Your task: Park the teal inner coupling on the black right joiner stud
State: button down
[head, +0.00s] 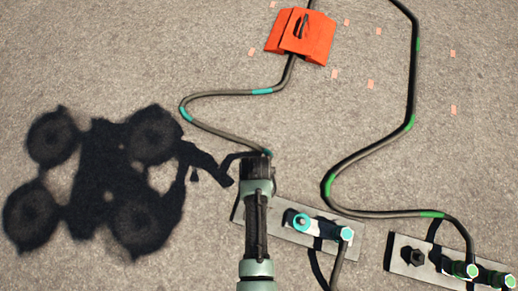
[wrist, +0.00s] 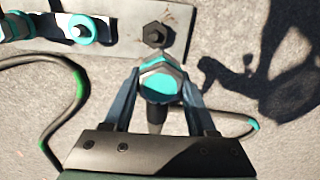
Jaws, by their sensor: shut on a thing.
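My gripper (head: 257,163) is shut on the teal inner coupling (wrist: 160,82), a teal and silver hex-shaped piece that sits between both fingers in the wrist view. Its grey cable with teal bands (head: 262,91) trails away from it. My arm hides that stud in the head view. The same plate (head: 281,209) carries a teal ring (head: 302,223) and a teal-ended fitting (head: 346,234). Another plate (head: 398,243) at the right has a bare black stud (head: 413,257).
Green-ended fittings (head: 473,271) sit on the right plate, with a green-banded cable (head: 372,149) curving up from them. An orange box (head: 302,37) lies over a cable at the top. Small orange tabs dot the ground. Open ground lies left, under my shadow.

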jog(key=s+f, duration=0.2)
jog(key=f, duration=0.1)
jog(key=shift+d+b, duration=0.35)
jog(key=shift+d, duration=0.05)
notch_tip(320, 180, down, 7)
jog(key=b, duration=0.8)
jog(key=shift+f, duration=0.1)
jog(key=shift+f+b, duration=0.45)
jog(key=shift+f, duration=0.3)
jog(key=shift+s+p, duration=0.1)
jog(key=shift+p, duration=0.55)
jog(key=shift+f+b, duration=0.35)
jog(key=shift+f, duration=0.1)
jog(key=shift+c, duration=0.6)
grip_release()
